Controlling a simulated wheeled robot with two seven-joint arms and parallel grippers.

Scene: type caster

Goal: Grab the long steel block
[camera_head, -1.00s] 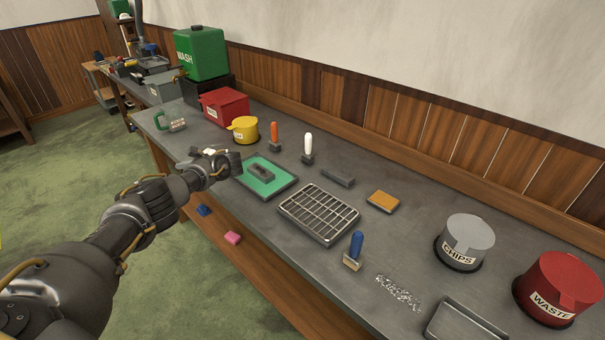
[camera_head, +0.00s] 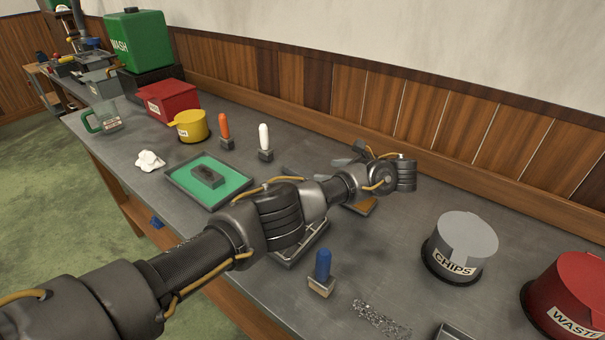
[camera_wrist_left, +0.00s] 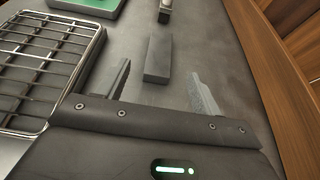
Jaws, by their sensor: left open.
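A long plain grey block, which looks like the long steel block (camera_wrist_left: 158,60), lies flat on the bench. In the wrist view it is just ahead of my left gripper (camera_wrist_left: 159,78), its near end about level with the fingertips and between them. The fingers are apart and empty, with a gap on each side of the block. In the head view, my left gripper (camera_head: 347,156) reaches over the bench and my arm hides most of the block; a small part shows left of the wrist (camera_head: 290,172). My right gripper is not in view.
A wire rack (camera_wrist_left: 45,75) lies left of the block, and a handled stamp with a white grip (camera_head: 264,138) stands beyond it. A green tray (camera_head: 232,183) holds a dark block. The wood-panelled wall is close on the right. An orange block (camera_head: 362,206) is partly hidden.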

